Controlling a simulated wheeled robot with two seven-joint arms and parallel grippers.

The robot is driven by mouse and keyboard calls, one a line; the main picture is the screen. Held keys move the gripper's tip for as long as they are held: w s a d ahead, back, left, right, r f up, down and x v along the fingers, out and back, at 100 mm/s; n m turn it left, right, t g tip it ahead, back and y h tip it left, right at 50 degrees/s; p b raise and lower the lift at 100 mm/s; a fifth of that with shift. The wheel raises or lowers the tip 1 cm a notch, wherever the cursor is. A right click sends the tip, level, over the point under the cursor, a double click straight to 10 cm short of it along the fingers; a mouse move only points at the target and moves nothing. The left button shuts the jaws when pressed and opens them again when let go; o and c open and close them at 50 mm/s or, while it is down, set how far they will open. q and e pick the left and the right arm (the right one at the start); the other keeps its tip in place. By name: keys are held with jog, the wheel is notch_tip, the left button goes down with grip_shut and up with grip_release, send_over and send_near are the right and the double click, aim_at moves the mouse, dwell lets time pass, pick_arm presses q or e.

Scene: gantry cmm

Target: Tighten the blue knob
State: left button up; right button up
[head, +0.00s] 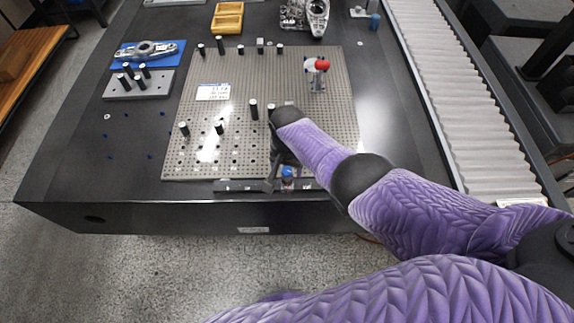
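A small blue knob (288,172) shows at the front edge of the perforated grey plate, by a dark bar (235,186) along that edge. My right gripper (280,180) is lowered from above right, right at this knob. Its dark fingers and the dark bar blend together, so I cannot tell whether they touch the knob or are closed on it. The gripper and wrist hide part of the plate around the knob. My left gripper is not in view.
The perforated plate (335,115) carries several black posts, a white label and a red-and-white ball probe (317,66). At left are a grey block with pegs (140,88) and a metal part on a blue tray (172,60). A yellow tray (228,18) stands behind. A ribbed rail (440,90) runs along the right.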

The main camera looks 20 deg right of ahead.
aim_at(287, 170)
notch_tip(287, 170, up, 10)
jog(key=p, duration=0.7)
jog(key=shift+f, duration=0.1)
